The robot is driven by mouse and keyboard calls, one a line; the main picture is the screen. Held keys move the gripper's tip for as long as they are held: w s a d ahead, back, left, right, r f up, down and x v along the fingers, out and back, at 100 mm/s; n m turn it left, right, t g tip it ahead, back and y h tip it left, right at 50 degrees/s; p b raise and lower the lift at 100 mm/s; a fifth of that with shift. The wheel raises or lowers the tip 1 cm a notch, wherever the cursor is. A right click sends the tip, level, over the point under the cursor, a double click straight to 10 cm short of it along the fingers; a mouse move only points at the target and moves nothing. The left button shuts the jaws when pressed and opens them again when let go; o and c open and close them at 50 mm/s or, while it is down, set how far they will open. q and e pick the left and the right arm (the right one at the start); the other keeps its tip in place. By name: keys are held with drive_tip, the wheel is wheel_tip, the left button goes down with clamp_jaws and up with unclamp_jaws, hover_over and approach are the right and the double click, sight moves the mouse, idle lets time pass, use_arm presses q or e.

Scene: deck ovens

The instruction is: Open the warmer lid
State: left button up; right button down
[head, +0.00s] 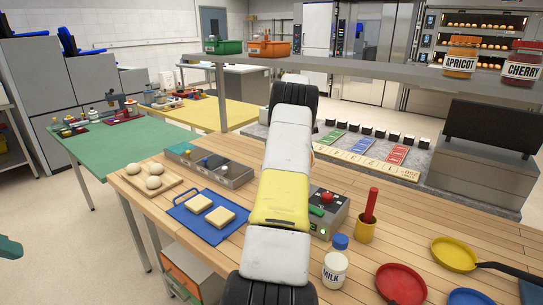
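No part is clearly marked as the warmer or its lid. A steel box (468,178) with a dark panel (492,124) above its back stands at the right, beyond the wooden table; I cannot tell whether this is the warmer. A grey unit (330,212) with a red knob stands on the table, partly hidden by one of my arms. That arm, white and yellow with black joints, runs up the middle of the view. Neither gripper shows, and no hold on anything can be seen.
A grey shelf (400,72) with jars crosses above. A green table (115,150) stands at left.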

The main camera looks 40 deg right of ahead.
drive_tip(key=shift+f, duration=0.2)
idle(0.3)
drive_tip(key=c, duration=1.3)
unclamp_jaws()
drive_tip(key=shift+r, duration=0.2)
